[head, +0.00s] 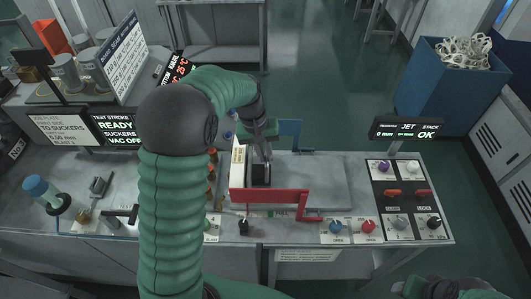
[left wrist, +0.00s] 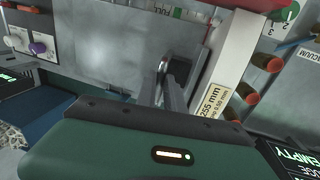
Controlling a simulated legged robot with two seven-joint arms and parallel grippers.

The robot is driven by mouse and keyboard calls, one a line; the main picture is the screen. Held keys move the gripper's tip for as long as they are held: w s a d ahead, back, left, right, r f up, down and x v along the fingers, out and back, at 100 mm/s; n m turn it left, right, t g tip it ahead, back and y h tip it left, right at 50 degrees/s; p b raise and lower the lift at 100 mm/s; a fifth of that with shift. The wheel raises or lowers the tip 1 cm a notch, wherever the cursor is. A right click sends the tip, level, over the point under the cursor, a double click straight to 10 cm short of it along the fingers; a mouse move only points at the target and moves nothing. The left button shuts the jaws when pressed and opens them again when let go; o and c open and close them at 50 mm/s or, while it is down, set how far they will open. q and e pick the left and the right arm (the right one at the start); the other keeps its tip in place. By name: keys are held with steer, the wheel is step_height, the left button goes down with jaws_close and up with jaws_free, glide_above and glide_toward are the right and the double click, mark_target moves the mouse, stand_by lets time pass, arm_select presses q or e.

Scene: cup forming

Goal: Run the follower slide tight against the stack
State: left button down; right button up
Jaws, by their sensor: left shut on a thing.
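My left arm reaches over the bench in the head view, and its gripper (head: 262,150) points down at a dark follower slide (head: 261,173). The gripper (left wrist: 174,92) is shut on the dark part of the slide (left wrist: 181,62), which is partly hidden behind the fingers. Left of the slide in the head view stands the pale stack (head: 238,166) with a label on its edge; it also shows in the left wrist view (left wrist: 237,52), right of the slide. Whether slide and stack touch cannot be told.
A red bar (head: 268,196) runs along the front of the stack, and a blue bracket (head: 289,130) stands behind. The grey plate (head: 320,180) to the right is clear. A display (head: 407,129) reads 0 mm and OK. Knobs (head: 400,222) sit at the right.

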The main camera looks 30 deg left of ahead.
stand_by(0.9)
arm_select(q)
steer(key=shift+s+a, duration=0.1)
steer(key=shift+a, duration=0.2)
steer(key=c, duration=1.5)
jaws_free()
steer(key=shift+s, duration=0.1)
steer(key=shift+o, duration=0.2)
steer(key=s+a+r+b, duration=0.1)
steer(key=a+r, duration=0.2)
steer(key=r, duration=1.3)
steer(key=shift+s+r, duration=0.25)
steer(key=shift+s, duration=0.05)
steer(key=shift+f, duration=0.1)
